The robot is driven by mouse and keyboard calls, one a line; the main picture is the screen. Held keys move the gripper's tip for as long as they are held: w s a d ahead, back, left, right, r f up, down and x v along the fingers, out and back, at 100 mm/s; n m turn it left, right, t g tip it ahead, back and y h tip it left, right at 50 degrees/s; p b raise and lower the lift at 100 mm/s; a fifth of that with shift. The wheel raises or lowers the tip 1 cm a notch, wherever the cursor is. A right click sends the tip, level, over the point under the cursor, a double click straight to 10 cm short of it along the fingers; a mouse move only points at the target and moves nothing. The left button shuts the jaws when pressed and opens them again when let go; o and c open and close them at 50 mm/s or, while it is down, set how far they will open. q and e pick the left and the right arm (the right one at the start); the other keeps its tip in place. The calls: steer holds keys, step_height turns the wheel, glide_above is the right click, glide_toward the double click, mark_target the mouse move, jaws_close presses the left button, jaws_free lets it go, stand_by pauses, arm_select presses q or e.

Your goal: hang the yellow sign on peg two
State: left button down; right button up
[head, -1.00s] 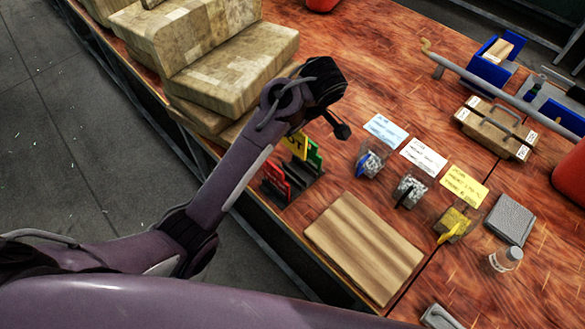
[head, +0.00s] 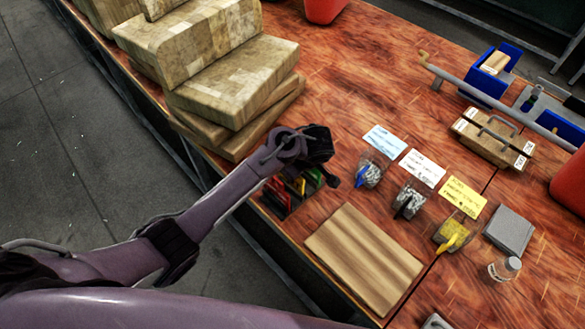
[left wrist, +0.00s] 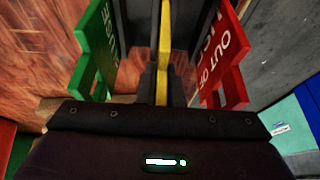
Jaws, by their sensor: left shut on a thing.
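The yellow sign (left wrist: 163,60) shows nearly edge-on in the left wrist view, between the two dark fingers of my left gripper (left wrist: 163,85), which is shut on it. A green sign (left wrist: 98,50) stands to its left and a red sign (left wrist: 226,55) with "OUT OF" lettering to its right. In the head view my left gripper (head: 323,165) is down over the small dark sign rack (head: 283,206). There the yellow sign (head: 297,186) shows partly, between red and green signs. My arm hides much of the rack. I cannot make out peg two. My right gripper is not in view.
Small clear containers, such as one with a yellow clip (head: 452,235), stand by note cards to the right. Bare tabletop (head: 345,75) lies beyond the gripper.

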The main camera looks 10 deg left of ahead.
arm_select(q)
steer(key=shift+d+f, duration=0.1)
steer(key=shift+f, duration=0.15)
steer(key=c, duration=1.6)
jaws_free()
steer(key=shift+o, duration=0.2)
steer(key=shift+b, duration=0.4)
steer(key=b+v, duration=0.2)
steer(key=v, duration=0.5)
steer(key=shift+d, duration=0.1)
steer(key=shift+d+r, duration=0.1)
steer(key=shift+r, duration=0.35)
